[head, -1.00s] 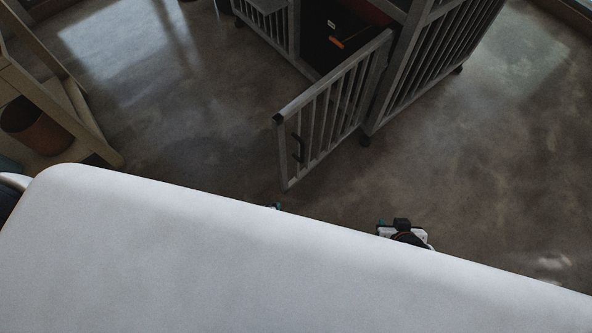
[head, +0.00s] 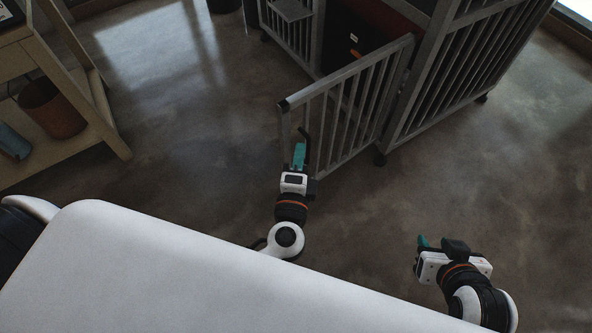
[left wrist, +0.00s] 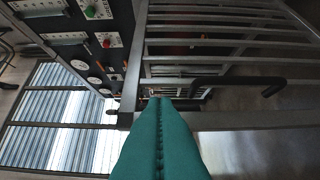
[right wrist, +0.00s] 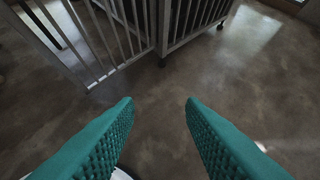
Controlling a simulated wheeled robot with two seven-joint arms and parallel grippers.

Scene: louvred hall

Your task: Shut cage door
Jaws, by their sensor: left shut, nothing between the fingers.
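The grey barred cage door (head: 345,105) stands swung open from the cage (head: 462,72), hinged at the cage's near corner post. A dark handle (head: 305,142) sits near the door's free edge. My left gripper (head: 299,152) is shut and empty at that free edge, close beside the handle. In the left wrist view its teal fingers (left wrist: 160,105) are together below the door's bars, with the handle (left wrist: 236,84) to their right; contact is unclear. My right gripper (head: 431,243) is low at the right, away from the door. In the right wrist view its fingers (right wrist: 159,108) are wide apart with only floor between.
A wooden shelf (head: 60,100) with a brown pot (head: 52,108) stands at the left. My white body covers the bottom of the head view. Concrete floor (head: 190,140) lies clear around the door. The cage rests on casters.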

